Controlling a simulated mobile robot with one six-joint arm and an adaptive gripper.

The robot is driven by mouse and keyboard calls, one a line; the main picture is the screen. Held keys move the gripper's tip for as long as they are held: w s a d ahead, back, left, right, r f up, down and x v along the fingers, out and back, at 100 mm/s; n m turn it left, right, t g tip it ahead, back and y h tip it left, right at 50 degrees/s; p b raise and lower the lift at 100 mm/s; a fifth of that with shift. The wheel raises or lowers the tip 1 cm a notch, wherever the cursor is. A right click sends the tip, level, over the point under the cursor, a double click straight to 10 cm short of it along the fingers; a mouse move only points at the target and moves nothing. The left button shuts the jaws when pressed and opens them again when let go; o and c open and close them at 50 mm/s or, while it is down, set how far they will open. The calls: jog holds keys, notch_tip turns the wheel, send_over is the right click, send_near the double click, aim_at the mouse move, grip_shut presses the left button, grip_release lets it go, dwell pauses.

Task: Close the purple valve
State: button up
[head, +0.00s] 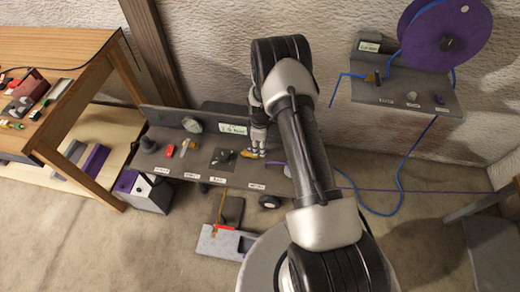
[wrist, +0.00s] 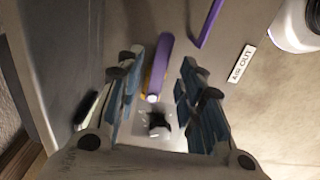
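In the wrist view, a purple bar-shaped handle (wrist: 161,62) with a yellowish side and a pale near end lies between the fingers of my gripper (wrist: 160,78). It looks like the purple valve's lever. A dark round part (wrist: 159,124) on a pale base shows just below its end. My gripper is open, with a blue-padded finger on each side of the handle and visible gaps. In the head view my gripper (head: 258,143) points down at the right part of the grey panel (head: 230,183), beside a small brass-coloured piece (head: 250,154). The purple handle is not clear there.
A purple hose (wrist: 207,22) and an "AIR OUT" label (wrist: 241,63) lie right of the handle. The panel also carries a red piece (head: 169,150) and a dark knob (head: 148,145). A wooden table (head: 75,45) stands left; a purple reel (head: 444,36) hangs right.

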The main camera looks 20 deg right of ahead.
jog(key=shift+f, duration=0.8)
jog(key=shift+c, duration=0.2)
grip_shut()
